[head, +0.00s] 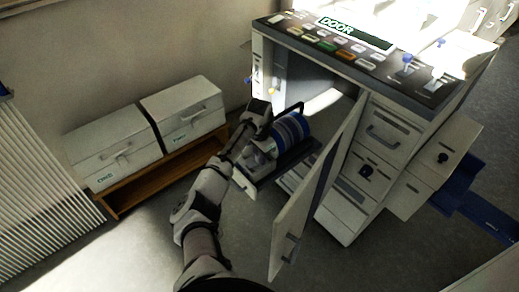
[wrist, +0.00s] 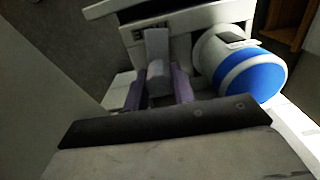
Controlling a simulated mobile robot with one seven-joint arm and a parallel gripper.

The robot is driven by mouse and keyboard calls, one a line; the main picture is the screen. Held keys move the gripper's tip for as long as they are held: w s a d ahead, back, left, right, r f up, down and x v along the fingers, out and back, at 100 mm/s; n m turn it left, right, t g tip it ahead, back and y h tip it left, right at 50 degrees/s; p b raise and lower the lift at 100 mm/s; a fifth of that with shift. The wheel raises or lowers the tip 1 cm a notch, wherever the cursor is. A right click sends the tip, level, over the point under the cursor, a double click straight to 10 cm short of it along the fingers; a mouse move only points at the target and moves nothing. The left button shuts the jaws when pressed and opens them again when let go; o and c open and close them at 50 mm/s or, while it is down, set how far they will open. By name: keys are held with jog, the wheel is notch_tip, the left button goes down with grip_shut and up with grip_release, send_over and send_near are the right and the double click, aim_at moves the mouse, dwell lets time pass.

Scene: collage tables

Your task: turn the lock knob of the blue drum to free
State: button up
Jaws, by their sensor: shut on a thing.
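The blue drum (head: 290,128), banded blue and white, lies on a dark pulled-out tray (head: 292,160) at the open front of the machine. In the wrist view the drum (wrist: 252,76) is right of my fingers. My gripper (head: 265,150) is beside the drum's near end. In the wrist view, the purple fingers of my gripper (wrist: 158,95) are shut on an upright light grey piece (wrist: 157,68), which appears to be the lock knob. Its turn marking cannot be read.
The machine's door (head: 312,205) stands open right of the tray. The machine (head: 385,135) has a control panel on top and drawers below. Two labelled boxes (head: 110,145) (head: 183,110) stand on a low wooden shelf (head: 150,183) at left. Floor in front is clear.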

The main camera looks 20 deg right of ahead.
jog(key=n+p, duration=0.2)
jog(key=n, duration=0.1)
jog(key=shift+s+d+r, duration=0.1)
jog(key=shift+s+r, duration=0.05)
jog(key=shift+n+p, duration=0.95)
jog(key=shift+n, duration=0.25)
jog(key=o, duration=1)
notch_tip(320, 180, up, 14)
jog(key=shift+f+b, duration=0.2)
jog(key=shift+b, duration=0.35)
jog(key=shift+w, duration=0.2)
